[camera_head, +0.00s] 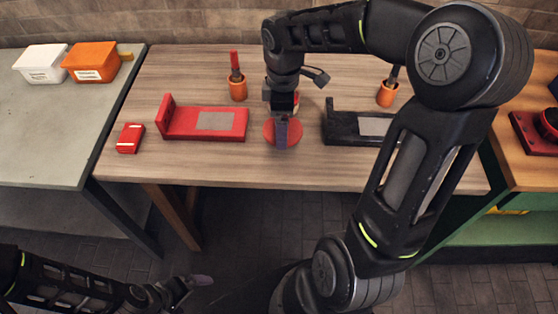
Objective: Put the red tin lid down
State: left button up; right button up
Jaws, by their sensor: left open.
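The red tin lid (296,132) is a flat round disc at the middle of the wooden table, partly hidden by my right gripper. My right gripper (282,135) points down at the lid, its fingers in front of or over it. I cannot tell whether it grips the lid or whether the lid rests fully on the table. My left gripper (192,283) is open and low at the bottom left, away from the table and apart from the lid.
A red stand (175,123), a small red box (130,138) and an orange brush pot (238,90) lie left of the lid. A black stand (342,128) and another orange pot (387,95) are right. The wooden table's (225,170) front strip is clear.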

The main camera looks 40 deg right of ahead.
jog(key=shift+d, duration=0.15)
jog(key=shift+f, duration=0.4)
send_over(282, 155)
notch_tip(282, 155, down, 5)
jog(key=shift+d+f, duration=0.1)
jog(key=shift+f, duration=0.1)
notch_tip(282, 155, down, 3)
jog(key=shift+f+p, duration=0.1)
jog(key=shift+p, duration=0.2)
jog(key=shift+f, duration=0.25)
